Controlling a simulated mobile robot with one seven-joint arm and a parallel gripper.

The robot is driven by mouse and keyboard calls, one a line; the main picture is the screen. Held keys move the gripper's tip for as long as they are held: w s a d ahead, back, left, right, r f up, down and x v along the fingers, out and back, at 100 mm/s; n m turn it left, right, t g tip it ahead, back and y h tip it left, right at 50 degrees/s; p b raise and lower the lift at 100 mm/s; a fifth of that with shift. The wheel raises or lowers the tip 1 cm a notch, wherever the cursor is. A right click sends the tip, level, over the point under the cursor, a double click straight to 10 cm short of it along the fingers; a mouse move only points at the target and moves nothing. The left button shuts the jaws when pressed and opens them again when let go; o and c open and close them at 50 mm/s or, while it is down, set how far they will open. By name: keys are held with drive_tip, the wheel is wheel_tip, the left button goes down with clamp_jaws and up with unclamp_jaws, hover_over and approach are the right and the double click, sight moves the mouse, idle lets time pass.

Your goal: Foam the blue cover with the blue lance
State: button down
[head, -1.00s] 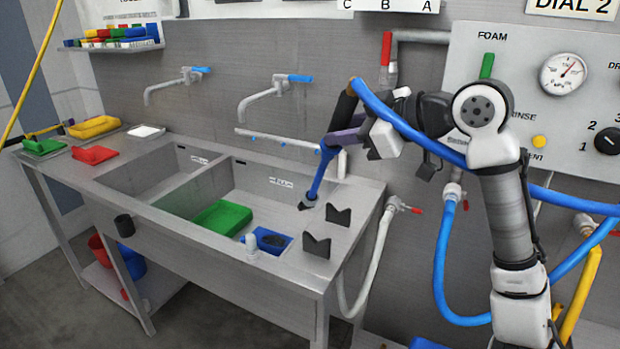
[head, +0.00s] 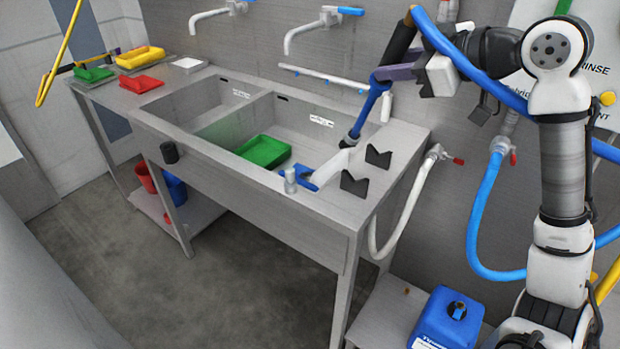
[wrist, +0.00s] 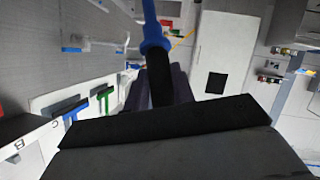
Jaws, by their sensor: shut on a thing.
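My gripper (head: 396,72) is shut on the blue lance (head: 371,108), above the right end of the sink. The lance slants down to the left, its dark nozzle pointing into the right basin. In the wrist view the lance (wrist: 151,30) runs up and away from the fingers (wrist: 163,85). The blue cover (head: 298,178) lies at the front right of the right basin. A white patch like foam (head: 333,166) hides much of it, just below the nozzle. Only blue edges show on its left.
A green tray (head: 263,151) lies in the same basin. Two dark notched rests (head: 354,183) stand on the sink's right ledge. The blue hose (head: 480,75) loops from the lance over my arm. A blue canister (head: 447,318) stands low at right.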

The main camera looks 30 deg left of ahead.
drive_tip(key=shift+a, duration=0.1)
idle(0.3)
drive_tip(key=a+p, duration=0.2)
drive_tip(key=a, duration=1.1)
drive_tip(key=shift+a, duration=0.15)
idle(1.4)
idle(0.6)
drive_tip(key=c, duration=1.8)
unclamp_jaws()
